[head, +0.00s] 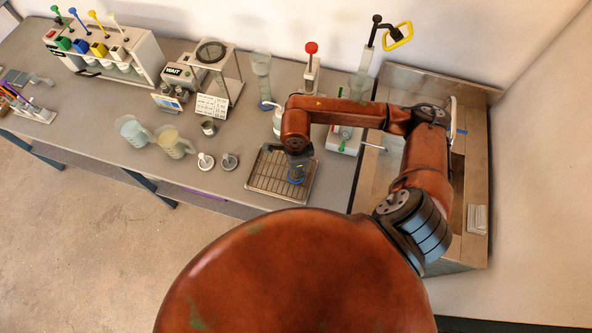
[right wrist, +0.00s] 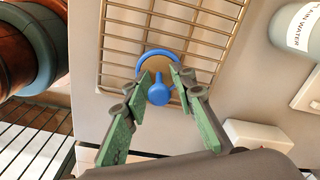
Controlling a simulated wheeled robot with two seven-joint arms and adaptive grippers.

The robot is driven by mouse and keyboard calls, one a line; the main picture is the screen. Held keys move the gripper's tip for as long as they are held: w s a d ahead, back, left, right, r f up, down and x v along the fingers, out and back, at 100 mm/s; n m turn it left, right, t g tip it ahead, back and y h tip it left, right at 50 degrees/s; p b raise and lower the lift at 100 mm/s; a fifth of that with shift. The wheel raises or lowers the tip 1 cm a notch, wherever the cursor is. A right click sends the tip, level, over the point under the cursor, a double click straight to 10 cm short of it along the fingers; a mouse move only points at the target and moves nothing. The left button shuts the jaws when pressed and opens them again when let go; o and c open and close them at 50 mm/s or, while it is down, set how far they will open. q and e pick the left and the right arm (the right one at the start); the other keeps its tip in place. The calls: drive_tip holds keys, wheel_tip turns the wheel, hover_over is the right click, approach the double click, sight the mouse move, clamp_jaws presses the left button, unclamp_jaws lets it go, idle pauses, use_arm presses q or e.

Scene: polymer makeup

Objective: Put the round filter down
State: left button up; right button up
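The round filter is a blue ring (right wrist: 171,53) with a tan disc inside and a blue knobbed handle (right wrist: 160,95). It appears to lie on the wire rack (right wrist: 112,45), though any small gap beneath it cannot be told. In the head view, blue parts of the filter (head: 296,181) show over the metal rack (head: 268,172), below my right gripper (head: 297,172). In the right wrist view, my right gripper's green fingers (right wrist: 160,78) stand on both sides of the handle, with narrow gaps. My left gripper is out of view.
Two round pieces with upright knobs (head: 205,161) (head: 229,161) lie left of the rack. Two jugs (head: 133,130) (head: 173,143) stand farther left. A plain-water bottle (right wrist: 297,27) and a white block (right wrist: 258,134) are right of the rack in the wrist view.

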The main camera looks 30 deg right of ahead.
drive_tip(key=shift+o, duration=0.4)
drive_tip(key=shift+r, duration=0.15)
wheel_tip(320, 180, up, 12)
drive_tip(key=shift+a, duration=0.1)
idle(0.7)
